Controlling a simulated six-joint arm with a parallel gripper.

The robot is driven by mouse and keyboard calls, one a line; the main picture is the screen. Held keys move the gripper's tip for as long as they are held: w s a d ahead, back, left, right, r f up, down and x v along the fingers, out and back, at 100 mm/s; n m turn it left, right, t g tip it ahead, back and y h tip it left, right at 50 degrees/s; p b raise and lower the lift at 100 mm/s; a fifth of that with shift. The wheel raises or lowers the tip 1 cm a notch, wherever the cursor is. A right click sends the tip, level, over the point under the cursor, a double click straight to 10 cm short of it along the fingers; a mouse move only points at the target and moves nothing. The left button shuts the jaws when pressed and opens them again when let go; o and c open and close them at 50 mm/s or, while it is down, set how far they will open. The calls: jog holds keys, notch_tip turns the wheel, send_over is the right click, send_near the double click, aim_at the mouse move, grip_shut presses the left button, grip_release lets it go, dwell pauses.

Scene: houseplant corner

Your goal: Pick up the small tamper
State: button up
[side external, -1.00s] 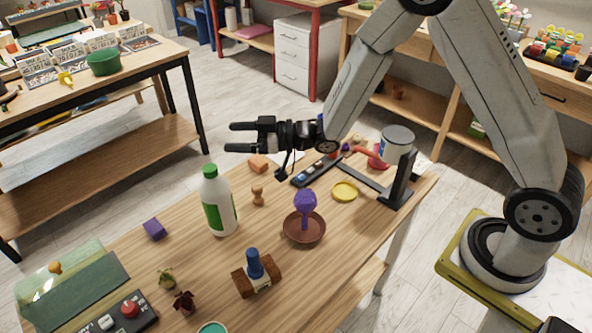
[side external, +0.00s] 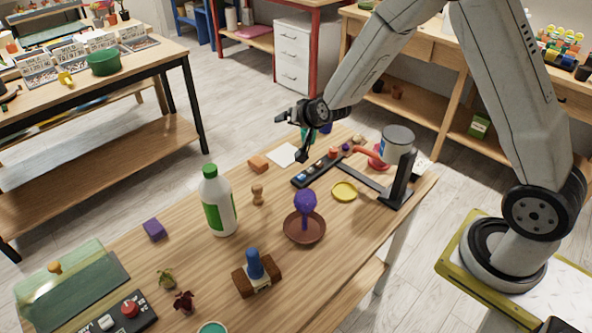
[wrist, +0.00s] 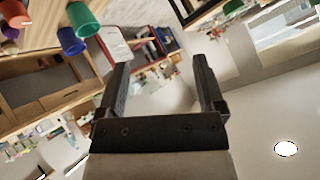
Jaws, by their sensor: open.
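A small wooden peg-like piece with a rounded top, which looks like the small tamper (side external: 257,195), stands upright on the table, right of the white bottle in the side view. My gripper (side external: 281,117) is raised beyond the table's far edge, well apart from the tamper. In the wrist view my gripper (wrist: 160,68) is open, with nothing between its two dark fingers. The tamper is not visible in the wrist view.
A white bottle with a green cap (side external: 218,205) stands left of the tamper. A purple object (side external: 305,203) stands in a brown saucer (side external: 304,240). A green cup (wrist: 82,17) and a blue cup (wrist: 70,41) show in the wrist view.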

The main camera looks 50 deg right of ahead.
jog(key=s+d+f+m+g, duration=0.1)
jog(key=s+f+m+g, duration=0.25)
jog(key=m, duration=0.25)
notch_tip(320, 180, up, 12)
jog(key=m+t+y, duration=0.2)
jog(key=m+y, duration=1)
send_over(261, 187)
jog(key=s+d, duration=0.3)
notch_tip(261, 187, down, 23)
jog(key=shift+w+d+f, duration=0.1)
jog(key=shift+f, duration=0.45)
jog(key=shift+x, duration=1.3)
jog(key=shift+w, duration=0.1)
jog(key=shift+x, duration=2.55)
